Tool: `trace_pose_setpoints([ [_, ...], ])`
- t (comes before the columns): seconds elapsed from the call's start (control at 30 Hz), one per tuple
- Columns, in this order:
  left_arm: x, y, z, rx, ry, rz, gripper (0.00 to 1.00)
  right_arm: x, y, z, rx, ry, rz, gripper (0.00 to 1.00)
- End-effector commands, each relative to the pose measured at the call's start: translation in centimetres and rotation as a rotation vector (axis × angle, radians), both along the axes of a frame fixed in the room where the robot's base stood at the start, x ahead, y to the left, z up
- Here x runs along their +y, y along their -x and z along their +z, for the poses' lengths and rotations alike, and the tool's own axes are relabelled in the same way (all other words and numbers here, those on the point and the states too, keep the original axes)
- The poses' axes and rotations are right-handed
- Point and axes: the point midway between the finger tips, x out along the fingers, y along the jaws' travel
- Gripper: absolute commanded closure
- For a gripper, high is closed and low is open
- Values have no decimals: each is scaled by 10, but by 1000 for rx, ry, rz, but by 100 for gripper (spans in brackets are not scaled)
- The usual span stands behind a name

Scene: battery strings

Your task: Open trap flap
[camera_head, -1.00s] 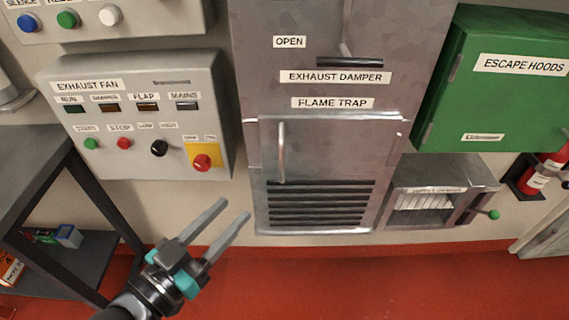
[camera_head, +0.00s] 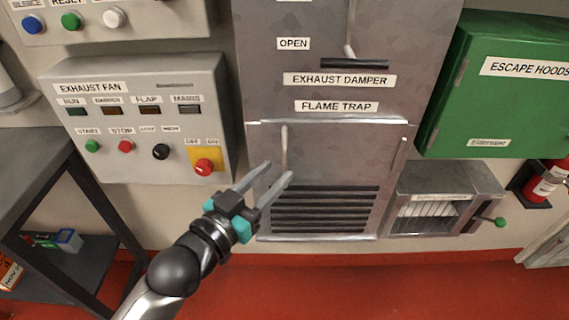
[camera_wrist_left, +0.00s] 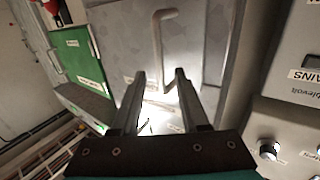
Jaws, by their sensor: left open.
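The grey metal trap flap (camera_head: 345,150) is below the FLAME TRAP label (camera_head: 336,106), on the front of the duct. It looks closed. Its vertical bar handle (camera_head: 284,143) is near the flap's left edge. My left gripper (camera_head: 279,170) is open and empty, with its fingertips close to the handle's lower end, which they partly hide. In the left wrist view, the handle (camera_wrist_left: 157,38) shows just beyond the two open fingers (camera_wrist_left: 160,75). I cannot tell whether a finger touches it. My right gripper is not in view.
The exhaust fan panel (camera_head: 130,170) with buttons and a red switch is to the left. A green escape hoods cabinet (camera_head: 490,105) and a metal box with a green-knobbed lever (camera_head: 500,221) are to the right. A dark table (camera_head: 38,165) stands at the left.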

Motion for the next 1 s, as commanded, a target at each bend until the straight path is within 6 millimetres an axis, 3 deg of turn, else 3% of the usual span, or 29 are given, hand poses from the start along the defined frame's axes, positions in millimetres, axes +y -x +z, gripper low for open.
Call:
trace_pose_setpoints([
  [0.3,-21,-31,-1,1,1,1,55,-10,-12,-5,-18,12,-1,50],
  [0.7,-24,-36,0,1,-1,0,55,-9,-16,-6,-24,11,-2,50],
  [1.0,-24,-36,0,1,-1,0,88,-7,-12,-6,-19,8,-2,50],
])
